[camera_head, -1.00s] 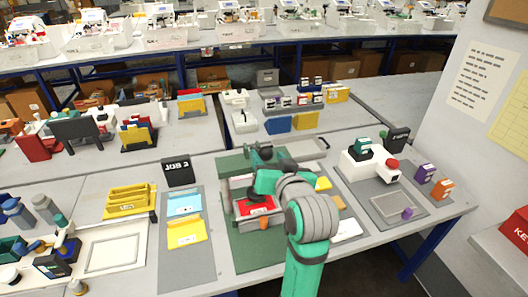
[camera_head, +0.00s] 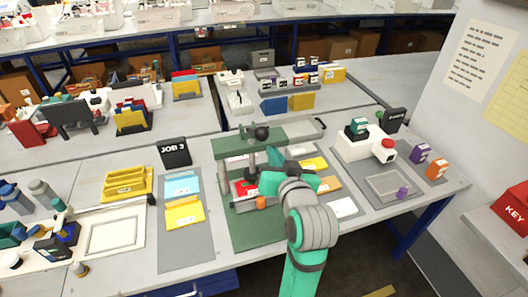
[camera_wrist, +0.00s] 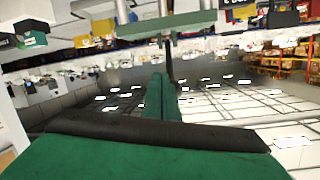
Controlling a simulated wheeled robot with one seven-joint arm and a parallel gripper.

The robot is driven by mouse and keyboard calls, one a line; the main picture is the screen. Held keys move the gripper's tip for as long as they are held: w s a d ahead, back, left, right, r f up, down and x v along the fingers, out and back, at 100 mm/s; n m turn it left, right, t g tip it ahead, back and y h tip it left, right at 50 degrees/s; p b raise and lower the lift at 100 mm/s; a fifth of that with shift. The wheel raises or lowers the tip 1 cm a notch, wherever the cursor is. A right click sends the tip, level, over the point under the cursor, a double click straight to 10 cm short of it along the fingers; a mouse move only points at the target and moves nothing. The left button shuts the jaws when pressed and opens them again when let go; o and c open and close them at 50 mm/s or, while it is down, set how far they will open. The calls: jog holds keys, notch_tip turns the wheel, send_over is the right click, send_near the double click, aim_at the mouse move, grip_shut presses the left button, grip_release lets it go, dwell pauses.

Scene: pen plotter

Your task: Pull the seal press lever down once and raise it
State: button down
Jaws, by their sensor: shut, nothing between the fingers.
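The seal press is a green frame (camera_head: 230,146) on a green base mat, with a black ball knob (camera_head: 262,132) at the top, likely the lever's end. A red piece (camera_head: 244,188) lies on its bed, with an orange knob (camera_head: 261,202) in front. My gripper (camera_head: 272,158) is beside the press column, to its right and below the black knob; contact is unclear. In the wrist view, my green fingers (camera_wrist: 160,92) are together with nothing between them. A green beam (camera_wrist: 165,25) and a dark upright rod stand ahead of them. The full lever shape is hard to make out.
Blue and yellow folders (camera_head: 183,186) lie on a grey mat left of the press. A white device with a red button (camera_head: 388,146) stands to the right. A black JOB 3 sign (camera_head: 174,151) stands behind the folders. Yellow and orange blocks sit near my arm.

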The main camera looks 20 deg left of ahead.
jog(key=w+d+f+n+t+h, duration=0.2)
jog(key=d+f+n+t+h, duration=0.1)
jog(key=d+f+t+h, duration=0.4)
jog(key=s+a+f+n+t+y, duration=0.1)
jog(key=s+a+n+t+y, duration=0.2)
jog(key=s+n, duration=0.4)
jog(key=s+a+f+n+y, duration=0.2)
jog(key=s+a+n+y, duration=0.1)
jog(key=s+n+y, duration=0.4)
jog(key=w+a+r+n+h, duration=0.1)
jog(key=w+a+r, duration=0.3)
jog(key=w+r, duration=0.4)
jog(key=w, duration=0.4)
jog(key=shift+w+r, duration=0.35)
jog(key=shift+r, duration=0.05)
jog(key=shift+t, duration=0.3)
